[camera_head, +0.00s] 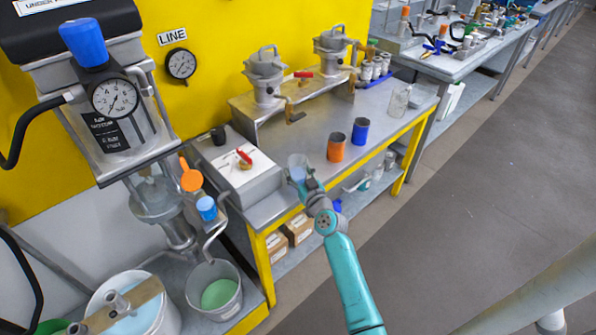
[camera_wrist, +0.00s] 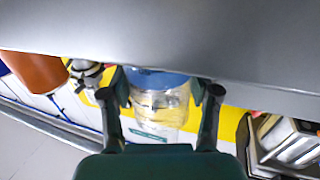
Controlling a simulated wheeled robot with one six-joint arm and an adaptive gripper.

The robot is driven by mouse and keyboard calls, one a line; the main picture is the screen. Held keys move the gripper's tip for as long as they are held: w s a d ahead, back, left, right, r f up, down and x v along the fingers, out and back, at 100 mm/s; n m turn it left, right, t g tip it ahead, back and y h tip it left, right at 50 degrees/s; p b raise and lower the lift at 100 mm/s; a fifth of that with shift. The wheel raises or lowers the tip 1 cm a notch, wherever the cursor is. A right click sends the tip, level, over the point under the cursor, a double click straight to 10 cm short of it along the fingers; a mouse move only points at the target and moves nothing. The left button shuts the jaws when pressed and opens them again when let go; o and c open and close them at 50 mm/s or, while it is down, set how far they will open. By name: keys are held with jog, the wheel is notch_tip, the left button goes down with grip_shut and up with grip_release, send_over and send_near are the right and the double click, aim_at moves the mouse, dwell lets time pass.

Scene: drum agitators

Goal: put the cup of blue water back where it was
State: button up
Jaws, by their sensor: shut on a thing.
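The clear cup of blue water (camera_head: 298,166) is held at the front edge of the grey bench, and I cannot tell whether it touches the top. My gripper (camera_head: 303,182) is shut on it from the front right. In the wrist view the cup (camera_wrist: 157,104) sits between the two fingers of my gripper (camera_wrist: 160,93), with blue at the end near the bench edge. The grey bench top (camera_head: 290,140) carries an orange cup (camera_head: 337,147) and a dark blue cup (camera_head: 360,131) to the right of the held cup.
A white board (camera_head: 240,166) with a small red-handled valve lies left of the cup. A black cup (camera_head: 218,135) stands behind it. A clear flask (camera_head: 399,101) stands at the bench's right end. A metal bucket of green liquid (camera_head: 215,290) is at lower left. Bench top between stands and cups is clear.

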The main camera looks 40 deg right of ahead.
jog(key=o, duration=1)
jog(key=v, duration=1.2)
jog(key=shift+r, duration=0.2)
jog(key=s+a+f+g+y, duration=0.1)
jog(key=s+a+f, duration=0.2)
jog(key=s+a, duration=0.5)
jog(key=s+a+f+g, duration=0.1)
jog(key=s+a+f, duration=0.2)
jog(key=s+a, duration=0.45)
jog(key=s+a+r+n+y, duration=0.1)
jog(key=s+a+r, duration=0.1)
jog(key=s, duration=0.5)
jog(key=s+a+r+n+y, duration=0.1)
jog(key=s+a+r, duration=0.2)
jog(key=s+r, duration=0.2)
jog(key=s+a+r+n+y, duration=0.1)
jog(key=s+r, duration=0.3)
jog(key=s, duration=0.7)
jog(key=shift+a+g+y, duration=0.3)
jog(key=shift+a+y, duration=0.2)
jog(key=shift+a, duration=0.35)
